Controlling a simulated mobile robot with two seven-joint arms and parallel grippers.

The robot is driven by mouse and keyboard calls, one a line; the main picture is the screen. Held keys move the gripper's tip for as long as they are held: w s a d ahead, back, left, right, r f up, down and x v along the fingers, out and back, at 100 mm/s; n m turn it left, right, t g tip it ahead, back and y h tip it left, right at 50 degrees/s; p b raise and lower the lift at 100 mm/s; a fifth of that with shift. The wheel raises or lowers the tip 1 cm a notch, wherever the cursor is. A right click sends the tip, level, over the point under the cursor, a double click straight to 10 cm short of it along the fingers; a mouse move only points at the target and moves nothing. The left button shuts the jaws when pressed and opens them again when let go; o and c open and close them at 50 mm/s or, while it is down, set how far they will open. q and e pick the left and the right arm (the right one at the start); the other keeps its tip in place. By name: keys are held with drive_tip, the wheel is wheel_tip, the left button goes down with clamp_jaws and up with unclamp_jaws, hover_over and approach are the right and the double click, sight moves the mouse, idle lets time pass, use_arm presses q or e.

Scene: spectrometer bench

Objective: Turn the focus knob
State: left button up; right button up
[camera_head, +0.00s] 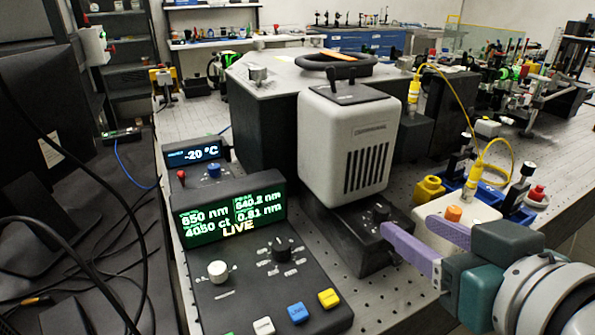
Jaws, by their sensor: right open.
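A small black knob (380,212) stands on the black base (358,240) below the front of the white vented unit (348,143). No label on it can be read, so I cannot confirm that it is the focus knob. My right gripper (410,228) comes in from the lower right with its two purple fingers apart and nothing held between them. The fingertips are close to the black knob, on its right side; I cannot tell whether the nearer one touches the base. My left gripper is not in view.
A control panel (262,310) with a white knob (218,271), a black knob (281,248), colored buttons and a lit green display (232,213) stands at lower left. A white box with an orange knob (453,213) stands behind my right fingers. A yellow cable (455,92) hangs right of the white unit.

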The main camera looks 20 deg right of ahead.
sight(383, 209)
drive_tip(key=x, duration=0.7)
drive_tip(key=shift+w+f+b, duration=0.1)
drive_tip(key=shift+w+b, duration=0.05)
drive_tip(key=shift+b, duration=0.25)
clamp_jaws()
